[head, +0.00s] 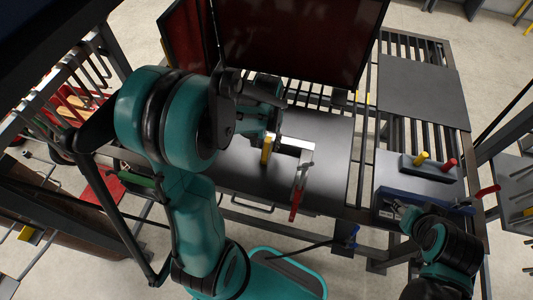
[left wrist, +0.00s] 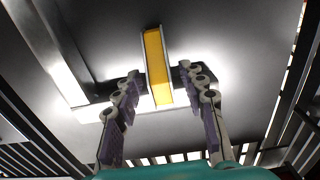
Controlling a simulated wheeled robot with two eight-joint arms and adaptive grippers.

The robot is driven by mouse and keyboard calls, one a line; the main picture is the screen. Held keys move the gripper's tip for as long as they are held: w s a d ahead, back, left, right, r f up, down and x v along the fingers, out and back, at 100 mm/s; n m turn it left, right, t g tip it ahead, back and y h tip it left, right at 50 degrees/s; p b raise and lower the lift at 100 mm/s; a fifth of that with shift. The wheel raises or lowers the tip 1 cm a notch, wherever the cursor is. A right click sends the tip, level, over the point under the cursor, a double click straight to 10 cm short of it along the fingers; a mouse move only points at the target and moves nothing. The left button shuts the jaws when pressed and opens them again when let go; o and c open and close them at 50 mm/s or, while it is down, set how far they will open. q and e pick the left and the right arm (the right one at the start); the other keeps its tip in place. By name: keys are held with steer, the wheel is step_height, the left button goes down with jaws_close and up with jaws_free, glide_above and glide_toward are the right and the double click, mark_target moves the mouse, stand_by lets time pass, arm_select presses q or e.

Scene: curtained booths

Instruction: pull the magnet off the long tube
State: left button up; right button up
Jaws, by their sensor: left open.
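A yellow block, apparently the magnet (head: 266,150), is at a pale metal tube (head: 294,143) on the dark table. A second tube piece (head: 301,172) meets it at a corner and runs toward the front edge, with a red part (head: 295,204) at its end. My left gripper (head: 273,121) is over the table behind the yellow block, its fingers partly hidden. In the left wrist view the open fingers (left wrist: 158,95) stand on either side of the yellow block (left wrist: 157,65), with gaps to it. My right arm is at the lower right; its jaws are unclear.
A dark table (head: 335,135) holds the tubes, with a dark red curtain (head: 295,40) behind. Another flat plate (head: 425,90) at the upper right is bare.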

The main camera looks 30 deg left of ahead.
arm_select(q)
jaws_close()
steer(key=shift+s+r, duration=0.1)
steer(key=shift+s+r+t, duration=0.1)
steer(key=shift+s+t, duration=0.1)
steer(key=shift+t, duration=0.2)
steer(key=shift+s+d+r+t+p, duration=0.15)
steer(key=shift+s+t+p, duration=0.1)
steer(key=shift+t+p, duration=0.05)
